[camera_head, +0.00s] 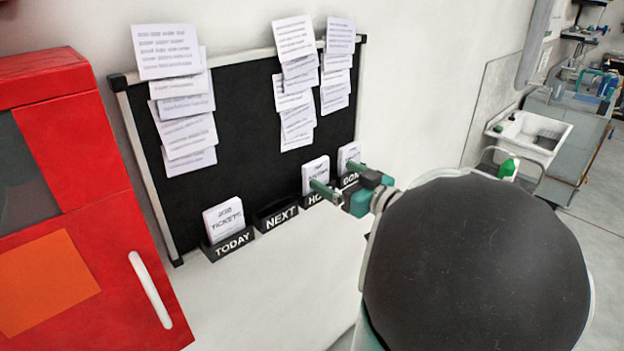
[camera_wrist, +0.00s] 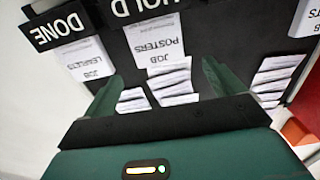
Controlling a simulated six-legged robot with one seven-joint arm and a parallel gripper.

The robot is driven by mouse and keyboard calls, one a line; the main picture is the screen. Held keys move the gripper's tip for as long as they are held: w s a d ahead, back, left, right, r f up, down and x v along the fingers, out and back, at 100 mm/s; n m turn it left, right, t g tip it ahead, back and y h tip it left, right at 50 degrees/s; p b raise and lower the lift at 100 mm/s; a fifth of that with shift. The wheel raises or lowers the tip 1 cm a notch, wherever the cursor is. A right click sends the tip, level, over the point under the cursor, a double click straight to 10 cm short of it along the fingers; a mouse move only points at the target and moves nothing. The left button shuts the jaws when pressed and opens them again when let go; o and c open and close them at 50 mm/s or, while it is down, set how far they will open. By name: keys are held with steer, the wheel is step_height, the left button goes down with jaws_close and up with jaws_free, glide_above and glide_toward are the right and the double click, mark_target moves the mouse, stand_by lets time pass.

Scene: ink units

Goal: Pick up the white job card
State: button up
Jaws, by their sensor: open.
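Three white job cards stand in labelled bins under the board. The "JOB TICKETS" card (camera_head: 224,222) is in the TODAY bin (camera_head: 232,244). The "JOB POSTERS" card (camera_head: 315,171) is in the HOLD bin (camera_head: 309,200). The third card (camera_head: 346,155) stands in the rightmost bin; in the wrist view, which is upside down, this "JOB LEAFLETS" card (camera_wrist: 88,66) is by the DONE label (camera_wrist: 58,28). My gripper (camera_head: 338,179) is open and empty in front of the HOLD and DONE bins. In the wrist view the posters card (camera_wrist: 153,40) appears between and beyond the fingers (camera_wrist: 158,82).
The NEXT bin (camera_head: 275,216) is empty. Overlapping printed sheets (camera_head: 168,52) hang in columns on the black board (camera_head: 240,110). A red cabinet (camera_head: 75,150) with a white handle stands at left. A sink (camera_head: 535,133) is at far right.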

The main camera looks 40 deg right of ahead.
mark_target(319, 167)
steer(key=w, duration=0.7)
steer(key=shift+w+f, duration=0.1)
steer(key=shift+w, duration=0.1)
steer(key=c, duration=1.1)
